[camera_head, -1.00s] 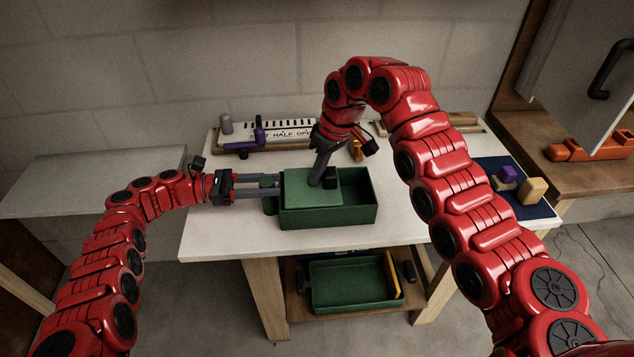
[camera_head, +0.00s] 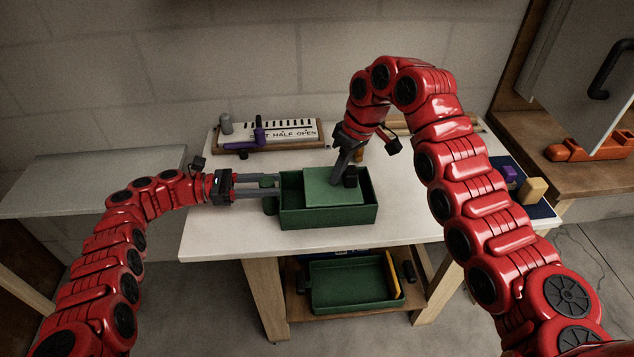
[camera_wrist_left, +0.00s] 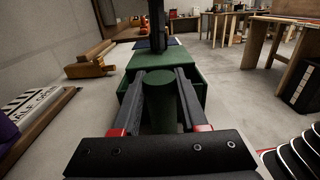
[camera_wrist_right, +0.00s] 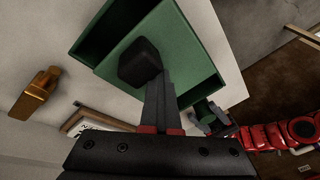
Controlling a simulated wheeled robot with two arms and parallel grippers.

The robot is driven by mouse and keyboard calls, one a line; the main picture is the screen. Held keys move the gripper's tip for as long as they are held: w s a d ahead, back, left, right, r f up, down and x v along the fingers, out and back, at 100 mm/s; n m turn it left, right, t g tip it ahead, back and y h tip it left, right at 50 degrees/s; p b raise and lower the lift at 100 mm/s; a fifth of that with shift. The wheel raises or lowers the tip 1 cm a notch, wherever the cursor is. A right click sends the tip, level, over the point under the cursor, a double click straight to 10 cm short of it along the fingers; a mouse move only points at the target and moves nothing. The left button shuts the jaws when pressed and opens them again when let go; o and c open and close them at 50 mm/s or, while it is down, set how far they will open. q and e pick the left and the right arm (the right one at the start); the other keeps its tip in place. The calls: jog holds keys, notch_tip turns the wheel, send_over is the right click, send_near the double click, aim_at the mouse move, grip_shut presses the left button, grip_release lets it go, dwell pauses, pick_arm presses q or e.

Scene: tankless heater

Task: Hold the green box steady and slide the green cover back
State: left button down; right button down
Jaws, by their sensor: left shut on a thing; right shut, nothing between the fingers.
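The green box (camera_head: 330,217) stands on the white table. The lighter green cover (camera_head: 322,187) lies on it, with open gaps at the box's left and right ends. A black knob (camera_head: 350,177) stands on the cover. My left gripper (camera_head: 275,186) is shut around the green upright handle at the box's left end; this handle (camera_wrist_left: 160,104) shows between its fingers in the left wrist view. My right gripper (camera_head: 345,168) is shut with nothing between its fingers. Its tips are at the knob (camera_wrist_right: 140,62), seemingly against its side; exact contact is hard to tell.
A white labelled board (camera_head: 285,133) with a purple handle (camera_head: 259,138) lies behind the box. A blue mat with yellow (camera_head: 535,189) and purple blocks is at the right. A green tray (camera_head: 350,285) sits on the lower shelf. The front of the tabletop is clear.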

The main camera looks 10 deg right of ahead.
aim_at(354, 172)
jog(key=shift+s+d+f, duration=0.15)
jog(key=shift+d+f, duration=0.1)
jog(key=shift+d, duration=0.55)
jog(key=shift+s+d+f, duration=0.15)
jog(key=shift+d+f, duration=0.05)
jog(key=shift+d, duration=0.6)
jog(key=shift+a, duration=0.65)
jog(key=shift+w+r, duration=0.2)
jog(key=shift+r, duration=1.7)
jog(key=shift+w+r, duration=0.2)
jog(key=shift+r, duration=1.65)
jog(key=shift+a+f+m+y, duration=0.2)
jog(key=shift+f+y, duration=0.4)
jog(key=shift+f, duration=1.15)
jog(key=shift+a+f+m+y, duration=0.15)
jog(key=shift+f+y, duration=0.45)
jog(key=shift+f, duration=1.15)
